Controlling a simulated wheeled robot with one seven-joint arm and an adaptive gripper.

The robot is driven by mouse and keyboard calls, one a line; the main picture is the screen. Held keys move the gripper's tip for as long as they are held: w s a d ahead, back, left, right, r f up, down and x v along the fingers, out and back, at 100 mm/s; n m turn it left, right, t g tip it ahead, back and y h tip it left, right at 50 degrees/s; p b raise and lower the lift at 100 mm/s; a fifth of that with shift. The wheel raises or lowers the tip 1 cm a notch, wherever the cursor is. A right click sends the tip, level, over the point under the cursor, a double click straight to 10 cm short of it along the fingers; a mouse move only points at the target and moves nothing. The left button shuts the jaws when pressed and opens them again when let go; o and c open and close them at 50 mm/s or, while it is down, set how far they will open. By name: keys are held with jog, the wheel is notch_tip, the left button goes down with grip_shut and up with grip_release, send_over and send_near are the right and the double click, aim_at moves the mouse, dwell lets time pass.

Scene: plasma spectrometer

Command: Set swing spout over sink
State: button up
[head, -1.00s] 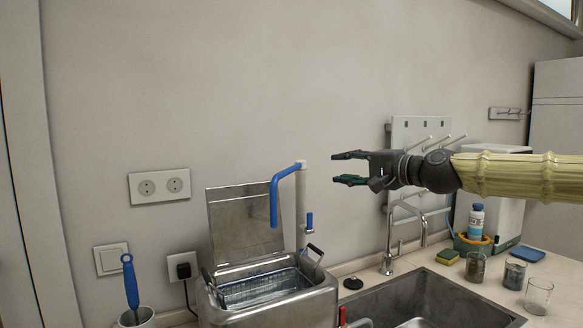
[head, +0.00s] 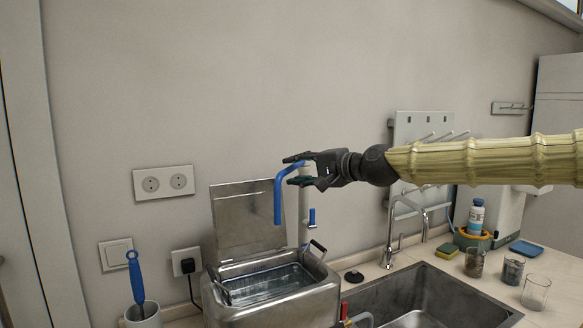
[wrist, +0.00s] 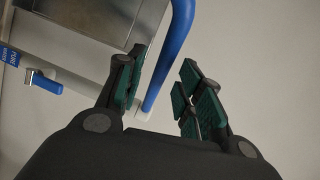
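The blue swing spout (head: 278,204) tops a white column (head: 304,212); its bent end hangs over the open steel bath left of the sink. The spout also shows in the wrist view (wrist: 172,52), running between my fingers there. My gripper (head: 291,169) is open, with its fingertips at the upper part of the spout in the head view. In the wrist view my gripper (wrist: 160,92) has a finger on each side of the spout with gaps; contact cannot be told. The steel sink (head: 365,300) lies to the right of the bath. The column top is partly hidden by my gripper.
The steel bath (head: 270,302) has a raised lid (head: 240,222) behind the spout. A chrome faucet (head: 391,240) and a drying rack (head: 412,130) stand to the right, below and behind my arm. Several beakers (head: 512,271) stand on the counter at the right.

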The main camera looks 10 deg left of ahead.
jog(key=shift+x, duration=1.3)
jog(key=shift+a, duration=0.1)
jog(key=shift+s, duration=0.1)
grip_shut()
